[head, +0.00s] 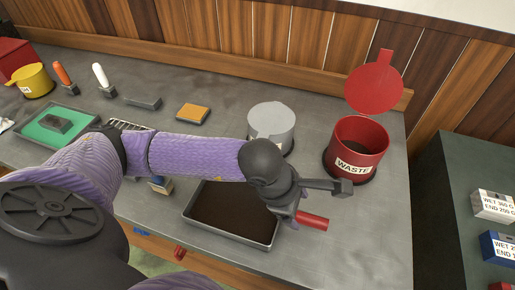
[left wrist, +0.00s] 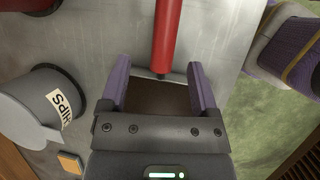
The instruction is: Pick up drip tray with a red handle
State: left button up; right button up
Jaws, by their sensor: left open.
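The drip tray (head: 190,212) is a dark, shallow rectangular tray with a brown inside, lying on the grey bench near its front edge. Its red handle (head: 313,221) sticks out to the right. My left gripper (head: 294,208) is over the tray's right end, close to the handle, and partly hides where they join. In the left wrist view the open fingers (left wrist: 158,72) stand apart, with the inner end of the red handle (left wrist: 165,35) between their tips. The tray's brown inside (left wrist: 160,97) shows between the fingers. Whether they touch the handle cannot be told.
A red WASTE bin (head: 341,166) with a raised lid and a grey CHIPS canister (head: 271,126) stand behind the tray. An orange-topped block (head: 193,113), a green tray (head: 44,133) and a yellow pot (head: 35,80) lie left. The bench right of the handle is clear.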

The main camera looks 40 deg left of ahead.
aim_at(299, 215)
pick_arm(q)
jog(key=x, duration=0.3)
jog(key=b+x, duration=0.1)
jog(key=x, duration=0.1)
jog(key=shift+s+a+f, duration=0.25)
jog(key=shift+c, duration=0.4)
grip_shut()
jog(key=shift+r, duration=0.1)
